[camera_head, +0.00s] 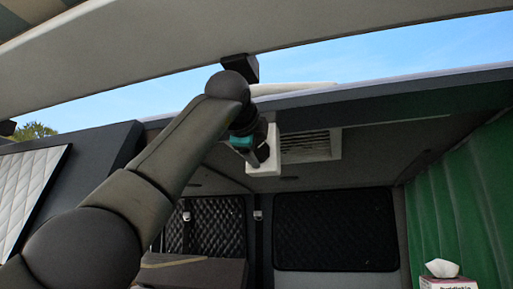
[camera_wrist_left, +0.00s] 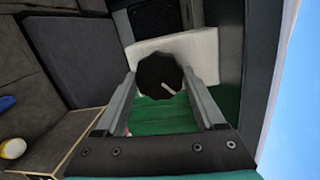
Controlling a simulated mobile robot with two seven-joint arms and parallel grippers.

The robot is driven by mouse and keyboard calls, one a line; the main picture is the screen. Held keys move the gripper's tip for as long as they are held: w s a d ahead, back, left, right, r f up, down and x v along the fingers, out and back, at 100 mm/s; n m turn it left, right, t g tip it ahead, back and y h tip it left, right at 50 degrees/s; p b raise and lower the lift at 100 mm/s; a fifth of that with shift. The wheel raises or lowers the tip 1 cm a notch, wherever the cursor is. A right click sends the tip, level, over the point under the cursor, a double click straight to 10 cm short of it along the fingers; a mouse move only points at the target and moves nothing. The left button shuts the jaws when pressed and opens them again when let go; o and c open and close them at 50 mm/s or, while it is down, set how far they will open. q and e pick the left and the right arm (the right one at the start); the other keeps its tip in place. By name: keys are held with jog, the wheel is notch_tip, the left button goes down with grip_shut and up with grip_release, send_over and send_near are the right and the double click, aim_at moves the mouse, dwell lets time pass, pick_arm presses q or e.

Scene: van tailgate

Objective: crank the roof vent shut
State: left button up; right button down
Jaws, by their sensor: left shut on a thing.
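The slatted roof vent (camera_head: 311,146) sits in a pale frame in the van ceiling. A white housing (camera_head: 274,150) hangs beside it, partly behind my left gripper (camera_head: 262,157). In the left wrist view, a round black knob (camera_wrist_left: 160,76) with a pale pointer line stands in front of the white housing (camera_wrist_left: 197,47). The two fingers of my left gripper (camera_wrist_left: 160,82) are on either side of the knob and shut on it. The knob is hidden in the head view. Whether the vent is fully closed cannot be told. My right gripper is in neither view.
The raised tailgate (camera_head: 330,30) spans the top of the head view. A green curtain (camera_head: 460,195) hangs at the right, with a tissue box (camera_head: 447,281) below. Dark quilted panels (camera_head: 335,228) line the back. A yellow-and-white round thing (camera_wrist_left: 13,148) lies at the wrist view's left.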

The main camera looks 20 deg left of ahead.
pick_arm(q)
jog(key=n+h, duration=0.1)
jog(key=n, duration=0.4)
jog(key=shift+f+g, duration=0.15)
jog(key=shift+g, duration=0.15)
jog(key=shift+n+h, duration=0.4)
jog(key=shift+n, duration=1.7)
jog(key=o, duration=1.3)
jog(key=shift+r, duration=0.2)
jog(key=shift+o, duration=0.2)
jog(key=shift+a, duration=0.1)
